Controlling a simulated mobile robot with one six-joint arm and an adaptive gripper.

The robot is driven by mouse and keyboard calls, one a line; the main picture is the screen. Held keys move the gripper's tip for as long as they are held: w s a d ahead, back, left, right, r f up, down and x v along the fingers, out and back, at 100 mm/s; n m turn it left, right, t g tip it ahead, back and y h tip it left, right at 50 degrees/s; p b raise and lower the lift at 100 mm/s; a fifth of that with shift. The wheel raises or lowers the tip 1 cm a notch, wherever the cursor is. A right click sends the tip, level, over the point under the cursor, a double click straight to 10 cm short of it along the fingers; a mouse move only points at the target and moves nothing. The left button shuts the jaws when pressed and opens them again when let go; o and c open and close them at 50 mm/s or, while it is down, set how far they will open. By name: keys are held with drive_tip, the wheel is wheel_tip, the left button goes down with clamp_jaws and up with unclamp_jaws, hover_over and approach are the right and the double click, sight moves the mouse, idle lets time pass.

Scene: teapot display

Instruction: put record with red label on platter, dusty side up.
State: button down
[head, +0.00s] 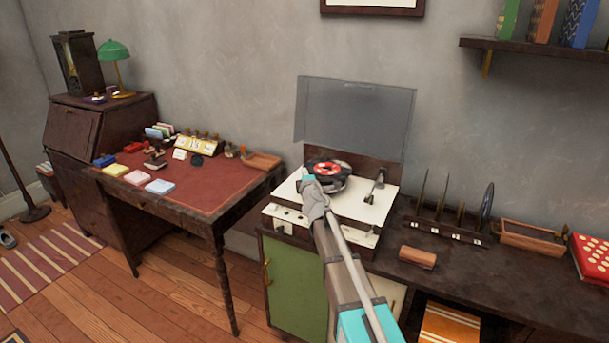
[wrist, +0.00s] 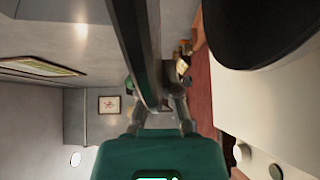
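The record with the red label (head: 327,168) is over the turntable in the head view, its red label facing up. My gripper (head: 309,184) is shut on its near left edge. In the wrist view the record (wrist: 135,45) shows nearly edge-on as a dark bar running to the fingertips of my gripper (wrist: 160,103). The dark platter (wrist: 262,25) lies below it there, with a gap between them. The record player (head: 350,205) has a cream top, and its tonearm (head: 378,183) stands to the right of the record. Dust on either face is too small to tell.
The clear lid (head: 355,115) stands open behind. To the right are a rack (head: 445,232) with several upright discs, a brown block (head: 417,257), a wooden tray (head: 530,240) and a red dotted box (head: 592,258). A desk (head: 215,190) with small items stands left.

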drive_tip(key=c, duration=0.7)
unclamp_jaws()
drive_tip(key=shift+s, duration=0.1)
drive_tip(key=s, duration=0.4)
drive_tip(key=s+d, duration=0.1)
drive_tip(key=s, duration=0.6)
drive_tip(key=shift+s+d, duration=0.3)
drive_tip(key=shift+s, duration=0.05)
drive_tip(key=shift+s, duration=0.1)
